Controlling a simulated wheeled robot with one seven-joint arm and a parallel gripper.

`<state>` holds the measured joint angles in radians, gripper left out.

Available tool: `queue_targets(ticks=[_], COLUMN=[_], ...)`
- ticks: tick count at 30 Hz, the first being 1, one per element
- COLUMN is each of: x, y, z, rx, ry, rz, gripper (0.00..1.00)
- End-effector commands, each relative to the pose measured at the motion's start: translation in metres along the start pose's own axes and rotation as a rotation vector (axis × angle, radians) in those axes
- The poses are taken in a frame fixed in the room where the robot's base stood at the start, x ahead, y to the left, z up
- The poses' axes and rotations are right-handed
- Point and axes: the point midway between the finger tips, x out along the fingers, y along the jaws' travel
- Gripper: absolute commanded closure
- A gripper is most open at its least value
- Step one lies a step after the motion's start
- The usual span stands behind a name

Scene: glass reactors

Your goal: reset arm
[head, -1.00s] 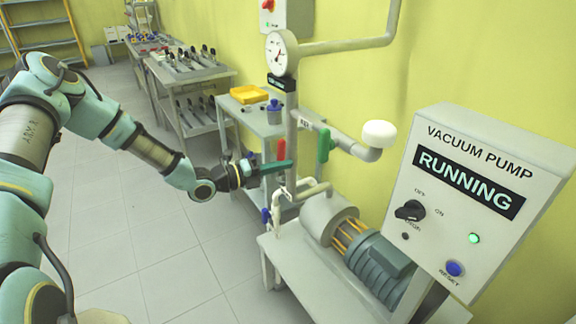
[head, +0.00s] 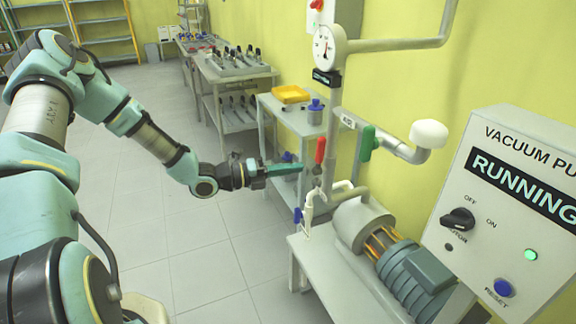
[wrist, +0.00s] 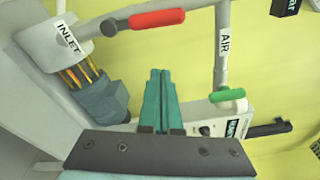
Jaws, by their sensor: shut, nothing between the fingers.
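My gripper (head: 300,169) is at the end of my outstretched arm, in the middle of the head view. Its teal fingers are shut together with nothing between them, and they also show in the wrist view (wrist: 160,90). In the head view the fingertips point right, toward the pipework and a little left of the red valve handle (head: 320,150). In the wrist view the red handle (wrist: 157,18) lies above the fingertips and the green valve handle (wrist: 227,95) lies to their right. I cannot tell exactly how far the fingers are from the pipe.
The vacuum pump (head: 400,275) sits on a low grey stand at right. Its control box (head: 490,215) reads RUNNING with a green lamp lit. A pressure gauge (head: 326,45) tops the pipe. Tables with tools (head: 235,62) stand behind. The tiled floor (head: 140,215) at left is clear.

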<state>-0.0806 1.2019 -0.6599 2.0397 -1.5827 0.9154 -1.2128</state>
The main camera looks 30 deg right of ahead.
Motion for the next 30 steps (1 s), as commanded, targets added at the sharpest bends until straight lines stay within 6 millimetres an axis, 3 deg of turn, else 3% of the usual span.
queue_targets(ticks=[8, 11, 14, 21, 30], x=[-0.002, -0.013, -0.036, -0.131, -0.268], y=[-0.001, -0.005, -0.009, -0.013, -0.044], z=[-0.004, -0.018, -0.041, -0.085, -0.092], rx=[0.034, 0.161, 0.385, 1.006, 1.657], ry=[0.023, 0.11, 0.267, 0.748, 1.389], rz=[0.011, 0.047, 0.103, 0.198, 0.154], gripper=[1.0, 1.0, 1.0, 1.0, 1.0])
